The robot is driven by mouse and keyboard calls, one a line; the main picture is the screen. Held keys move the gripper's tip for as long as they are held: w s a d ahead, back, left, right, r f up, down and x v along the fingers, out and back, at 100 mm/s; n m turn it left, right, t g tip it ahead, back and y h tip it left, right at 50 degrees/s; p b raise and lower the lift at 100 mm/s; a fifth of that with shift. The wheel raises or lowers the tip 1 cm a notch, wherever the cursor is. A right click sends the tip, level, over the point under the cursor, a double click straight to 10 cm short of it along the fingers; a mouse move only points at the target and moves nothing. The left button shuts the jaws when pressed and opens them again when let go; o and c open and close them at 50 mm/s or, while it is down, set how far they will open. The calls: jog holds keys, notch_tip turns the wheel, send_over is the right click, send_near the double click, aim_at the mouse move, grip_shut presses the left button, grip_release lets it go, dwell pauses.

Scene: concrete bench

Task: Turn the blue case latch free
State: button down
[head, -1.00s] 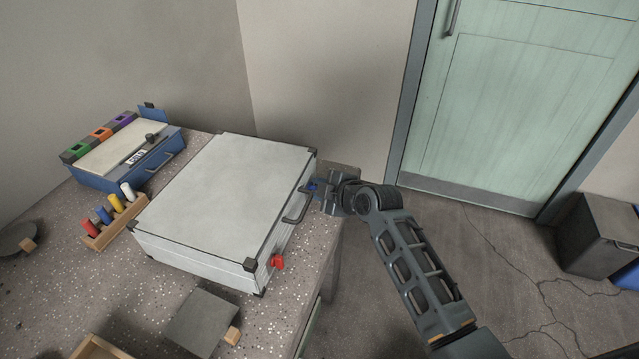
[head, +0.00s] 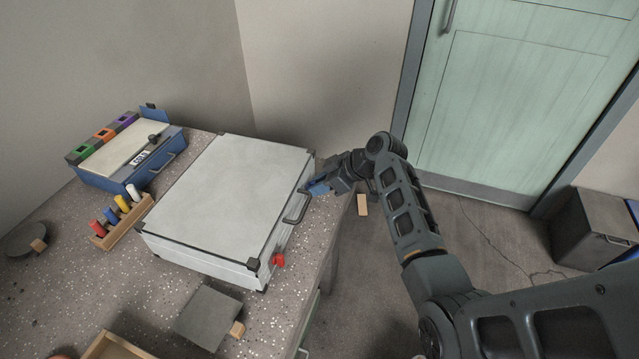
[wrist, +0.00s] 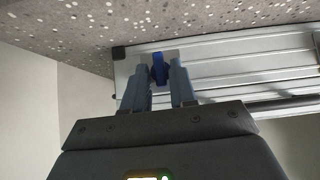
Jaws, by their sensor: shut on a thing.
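The silver-white case (head: 225,190) lies closed on the speckled bench. On its right side are a dark carry handle (head: 298,208), a red latch (head: 278,260) at the near end and the blue latch (head: 318,187) at the far end. My gripper (head: 330,184) is at the blue latch, coming from the right. In the wrist view the blue latch (wrist: 160,70) stands between my two fingertips, against the case's ribbed side (wrist: 240,68); my gripper is shut on it. Part of the latch is hidden by the fingers.
A blue box (head: 130,155) with coloured squares stands at the back left. A wooden rack (head: 125,222) of coloured pegs is left of the case. A grey plate (head: 208,318) lies in front. The bench's right edge is close to the case; beyond it is open floor.

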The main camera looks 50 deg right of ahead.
dwell(0.4)
jog(key=c, duration=1.2)
grip_release()
jog(key=shift+o, duration=0.2)
jog(key=v, duration=0.7)
jog(key=shift+s+d+r, duration=0.2)
jog(key=shift+s, duration=0.05)
